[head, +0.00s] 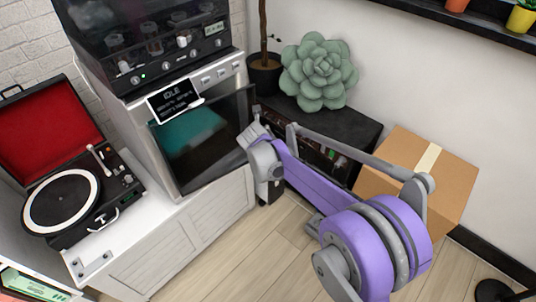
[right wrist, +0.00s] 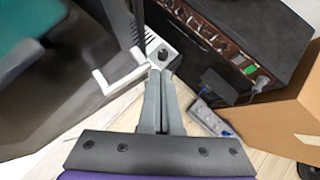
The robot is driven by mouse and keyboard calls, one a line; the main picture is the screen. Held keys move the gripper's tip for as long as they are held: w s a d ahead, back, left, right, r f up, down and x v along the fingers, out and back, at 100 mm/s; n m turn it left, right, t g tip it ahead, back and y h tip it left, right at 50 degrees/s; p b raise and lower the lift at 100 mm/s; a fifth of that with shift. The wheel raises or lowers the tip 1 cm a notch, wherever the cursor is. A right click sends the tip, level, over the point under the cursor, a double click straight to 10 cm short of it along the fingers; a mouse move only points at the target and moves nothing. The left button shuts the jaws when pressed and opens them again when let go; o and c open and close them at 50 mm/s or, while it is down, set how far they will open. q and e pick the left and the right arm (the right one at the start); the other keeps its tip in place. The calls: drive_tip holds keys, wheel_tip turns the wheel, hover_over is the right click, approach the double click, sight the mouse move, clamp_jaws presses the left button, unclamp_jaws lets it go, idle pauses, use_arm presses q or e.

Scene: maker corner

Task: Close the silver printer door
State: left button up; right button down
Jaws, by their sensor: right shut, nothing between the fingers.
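The silver printer (head: 152,112) stands on a white cabinet. Its dark, see-through door (head: 205,140) stands partly open, its right edge reaching past the printer's right side. A teal surface shows through it. My right gripper (head: 251,136) is at the door's free right edge, shut and empty. In the right wrist view the shut fingertips (right wrist: 160,73) point at the floor side beyond a white L-shaped handle (right wrist: 120,76) on the door (right wrist: 50,95). I cannot tell whether they touch the door. My left gripper is not in view.
A record player (head: 75,195) sits left of the printer on the white cabinet (head: 190,240). A black amplifier (head: 345,130) with a succulent (head: 318,75) on top stands to the right, beside a cardboard box (head: 440,175). A power strip (right wrist: 205,117) lies on the floor.

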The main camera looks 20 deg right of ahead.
drive_tip(key=w+a, duration=0.1)
drive_tip(key=w, duration=0.6)
drive_tip(key=shift+s, duration=0.15)
idle(0.3)
